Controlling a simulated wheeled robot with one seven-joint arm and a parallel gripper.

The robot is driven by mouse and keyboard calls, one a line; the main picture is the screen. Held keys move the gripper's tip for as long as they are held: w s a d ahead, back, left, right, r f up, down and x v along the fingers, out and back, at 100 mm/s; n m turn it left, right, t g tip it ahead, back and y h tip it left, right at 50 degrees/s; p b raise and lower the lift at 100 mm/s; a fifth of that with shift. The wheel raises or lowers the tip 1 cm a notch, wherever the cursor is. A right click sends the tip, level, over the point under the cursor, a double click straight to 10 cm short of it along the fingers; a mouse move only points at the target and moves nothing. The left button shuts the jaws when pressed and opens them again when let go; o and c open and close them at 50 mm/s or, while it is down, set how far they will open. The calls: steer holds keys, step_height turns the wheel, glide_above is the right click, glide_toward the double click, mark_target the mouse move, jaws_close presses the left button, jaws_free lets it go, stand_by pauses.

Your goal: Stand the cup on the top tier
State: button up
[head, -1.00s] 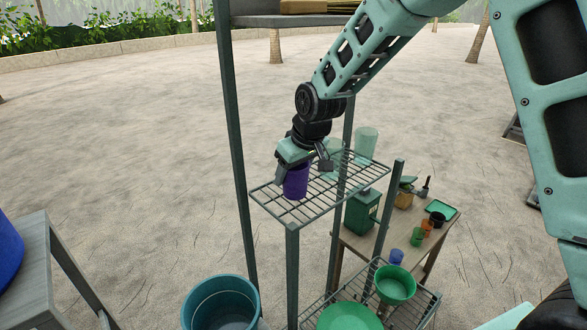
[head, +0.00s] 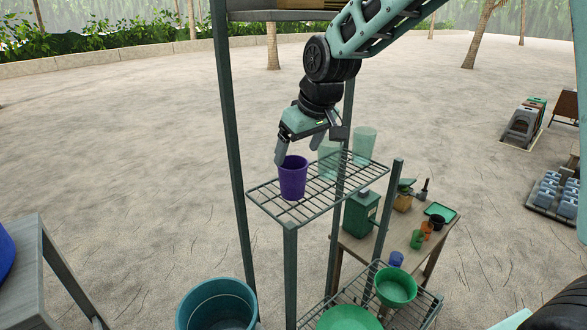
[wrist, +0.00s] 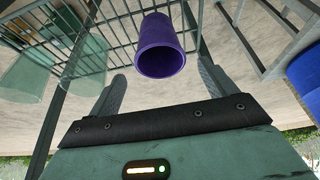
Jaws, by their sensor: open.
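The purple cup (head: 293,180) stands upright on the wire top tier (head: 318,205) of the rack, near its left side. My gripper (head: 308,148) is open just above and behind the cup, apart from it. In the wrist view the cup (wrist: 159,47) lies beyond the two spread fingers (wrist: 160,90), with nothing between them. Two clear greenish glasses, one nearer (head: 329,158) and one farther (head: 364,146), stand behind the cup on the same tier.
Rack posts (head: 232,150) rise around the tier, and a shelf (head: 285,15) sits above. A lower tier holds green bowls (head: 396,287). A wooden table (head: 405,235) with small cups is at the right. A teal bucket (head: 217,305) is at the lower left.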

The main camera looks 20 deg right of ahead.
steer(key=a+v, duration=0.1)
steer(key=v, duration=0.4)
steer(key=s+a+f+n+g, duration=0.1)
steer(key=s+a+f, duration=0.15)
steer(key=s, duration=0.35)
steer(key=s+a+f+g, duration=0.1)
steer(key=s+a+f, duration=0.1)
steer(key=s+a, duration=0.35)
steer(key=s+d+f+n+g, duration=0.1)
steer(key=s+f, duration=0.2)
steer(key=s, duration=0.6)
steer(key=s+f+n+g+h, duration=0.1)
steer(key=s+f, duration=0.2)
steer(key=s, duration=0.7)
steer(key=shift+s+d+f+b, duration=0.25)
steer(key=shift+d+f+b, duration=0.1)
steer(key=shift+d+b, duration=0.05)
step_height(320, 180, down, 10)
steer(key=b, duration=0.9)
steer(key=shift+b, duration=0.35)
steer(key=shift+r, duration=0.15)
